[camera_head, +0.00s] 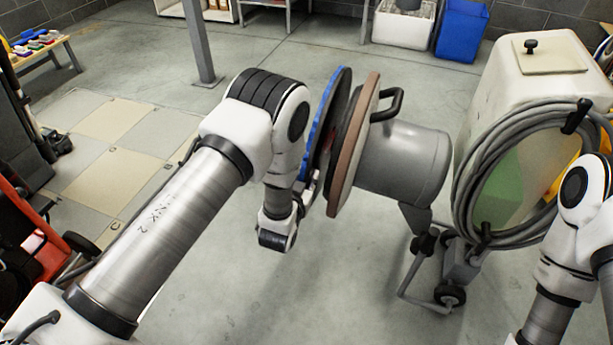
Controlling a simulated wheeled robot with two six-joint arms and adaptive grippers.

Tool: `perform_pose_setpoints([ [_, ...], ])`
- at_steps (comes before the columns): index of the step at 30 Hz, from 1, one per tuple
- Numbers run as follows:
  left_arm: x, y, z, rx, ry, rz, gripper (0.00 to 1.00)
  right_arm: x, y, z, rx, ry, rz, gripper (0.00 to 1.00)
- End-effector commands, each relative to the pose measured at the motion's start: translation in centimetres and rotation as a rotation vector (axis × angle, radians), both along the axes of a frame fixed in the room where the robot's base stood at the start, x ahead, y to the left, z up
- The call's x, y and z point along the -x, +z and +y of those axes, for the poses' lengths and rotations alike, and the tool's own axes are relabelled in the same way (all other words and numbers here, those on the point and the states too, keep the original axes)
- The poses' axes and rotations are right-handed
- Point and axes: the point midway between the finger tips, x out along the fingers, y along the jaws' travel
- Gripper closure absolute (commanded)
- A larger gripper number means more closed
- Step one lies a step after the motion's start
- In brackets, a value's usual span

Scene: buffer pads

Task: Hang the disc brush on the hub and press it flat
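The disc brush (324,120), with a blue back and a dark layer on its right side, stands on edge, nearly upright. Just right of it is the machine's round hub plate (352,145), with a brown rim, fixed to a grey cylindrical motor (405,165). The brush faces the plate, close to it; a narrow dark gap shows lower down, and I cannot tell whether they touch at the top. My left arm's wrist is just left of the brush's lower part; its fingers are mostly hidden, so their grip is unclear. My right gripper is out of view; only that arm shows at the right edge.
A cream tank (530,85) with a coiled grey hose (468,185) stands right of the motor. A wheeled stand (447,270) is below. White (403,22) and blue bins (462,28) and a grey post (197,40) are behind. The floor below the brush is clear.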

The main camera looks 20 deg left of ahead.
Motion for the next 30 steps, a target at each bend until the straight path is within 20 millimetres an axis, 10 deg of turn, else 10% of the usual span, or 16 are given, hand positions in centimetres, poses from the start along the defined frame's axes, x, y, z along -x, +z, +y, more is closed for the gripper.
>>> perform_pose_setpoints([
  [30, -0.1, 0.2, 0.2, 0.000, 0.004, -0.005, 1.00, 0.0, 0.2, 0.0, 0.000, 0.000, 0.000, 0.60],
])
